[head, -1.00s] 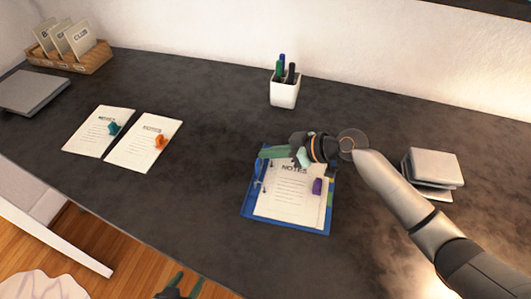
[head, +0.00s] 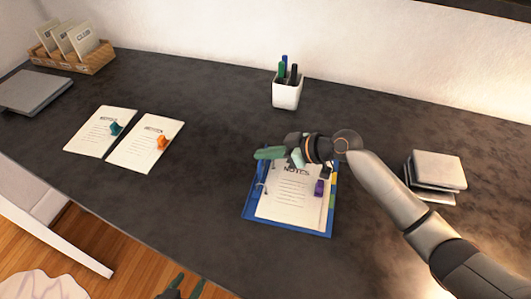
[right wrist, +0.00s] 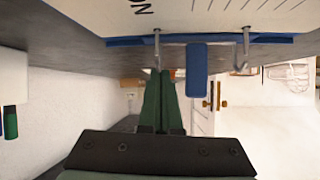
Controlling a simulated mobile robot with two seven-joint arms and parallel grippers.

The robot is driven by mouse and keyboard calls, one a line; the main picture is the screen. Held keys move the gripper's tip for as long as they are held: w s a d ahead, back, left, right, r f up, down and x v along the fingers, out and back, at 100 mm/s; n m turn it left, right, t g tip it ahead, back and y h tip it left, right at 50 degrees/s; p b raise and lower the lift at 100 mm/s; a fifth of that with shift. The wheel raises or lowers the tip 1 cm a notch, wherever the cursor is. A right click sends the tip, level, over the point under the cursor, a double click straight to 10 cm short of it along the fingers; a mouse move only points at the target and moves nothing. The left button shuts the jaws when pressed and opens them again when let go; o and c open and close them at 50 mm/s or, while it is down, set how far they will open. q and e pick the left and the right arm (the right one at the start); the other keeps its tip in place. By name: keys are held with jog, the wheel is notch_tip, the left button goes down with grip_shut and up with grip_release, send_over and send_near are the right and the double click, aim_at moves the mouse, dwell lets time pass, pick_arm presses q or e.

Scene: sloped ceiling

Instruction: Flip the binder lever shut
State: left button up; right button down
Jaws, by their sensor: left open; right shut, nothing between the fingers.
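The blue binder (head: 286,225) lies on the dark desk with a NOTES sheet (head: 290,198) on it and a purple clip on the sheet's right side. Its metal mechanism runs along the left edge. In the right wrist view the blue lever (right wrist: 197,70) sticks out from the blue bar between two metal prongs. My right gripper (head: 262,153) is shut and empty over the binder's upper left corner. Its green fingertips (right wrist: 160,78) are just left of the lever in the wrist view; whether they touch it I cannot tell. My left gripper (head: 183,286) is open at the bottom edge.
A white pen cup (head: 287,92) stands behind the binder. Stacked grey boxes (head: 437,170) are to the right. Two clipped sheets (head: 146,143) lie left, with a wooden card holder (head: 75,60) and a grey slab (head: 32,90) beyond. Desk between sheets and binder is clear.

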jog(key=v, duration=1.2)
jog(key=shift+d, duration=0.15)
jog(key=shift+s, duration=0.1)
